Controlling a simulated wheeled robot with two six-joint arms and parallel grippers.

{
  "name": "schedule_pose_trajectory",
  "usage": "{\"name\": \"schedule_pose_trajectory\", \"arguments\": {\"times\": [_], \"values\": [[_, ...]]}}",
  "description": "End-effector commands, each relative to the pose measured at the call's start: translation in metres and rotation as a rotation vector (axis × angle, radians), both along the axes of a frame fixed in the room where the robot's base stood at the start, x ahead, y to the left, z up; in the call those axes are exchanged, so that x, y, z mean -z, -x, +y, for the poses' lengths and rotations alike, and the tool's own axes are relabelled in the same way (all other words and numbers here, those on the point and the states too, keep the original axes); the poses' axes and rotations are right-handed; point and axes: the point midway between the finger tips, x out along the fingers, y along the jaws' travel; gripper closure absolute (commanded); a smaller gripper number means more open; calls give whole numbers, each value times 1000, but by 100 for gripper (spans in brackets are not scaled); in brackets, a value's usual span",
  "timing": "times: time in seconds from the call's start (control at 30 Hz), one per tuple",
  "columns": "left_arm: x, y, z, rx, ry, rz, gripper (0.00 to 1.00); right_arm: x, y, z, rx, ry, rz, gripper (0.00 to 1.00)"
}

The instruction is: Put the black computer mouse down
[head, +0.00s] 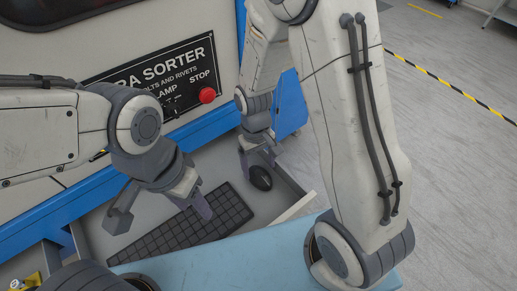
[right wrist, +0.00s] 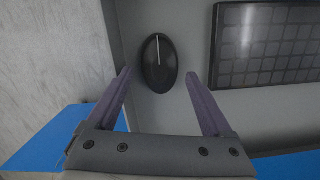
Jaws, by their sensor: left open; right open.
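The black computer mouse (right wrist: 159,62) lies on a grey surface in the right wrist view, just beyond and between the fingertips of my right gripper (right wrist: 158,75). It is an oval with a pale line along its middle. In the head view the mouse (head: 260,178) shows below my right gripper (head: 260,160), in the grey tray (head: 282,196). The right gripper is open; I cannot tell whether a finger touches the mouse. My left gripper (head: 160,217) is open and empty, above the left part of the dark keyboard (head: 222,220).
The keyboard (right wrist: 268,45) lies to the right of the mouse in the right wrist view, with a gap between. Behind the tray stands a sorter machine panel with a red stop button (head: 207,95). A light blue surface (head: 240,262) lies in front of the tray.

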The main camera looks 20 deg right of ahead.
Motion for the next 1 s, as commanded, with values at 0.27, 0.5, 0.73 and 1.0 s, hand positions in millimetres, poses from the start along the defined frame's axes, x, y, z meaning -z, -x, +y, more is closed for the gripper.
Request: {"name": "schedule_pose_trajectory", "arguments": {"times": [0.27, 0.5, 0.73, 1.0], "values": [[-3, 0, 0, 0, 0, 0, 50, -60, -8, 1, 0, -1, -5, 15], [-4, 0, 0, 0, 0, 0, 50, -85, -8, 4, -8, -2, -4, 15], [-4, 0, 0, 0, 0, 0, 50, -132, 49, 48, -176, -47, -68, 15], [-3, 0, 0, 0, 0, 0, 50, -164, 133, 71, -386, -124, -124, 15]]}}
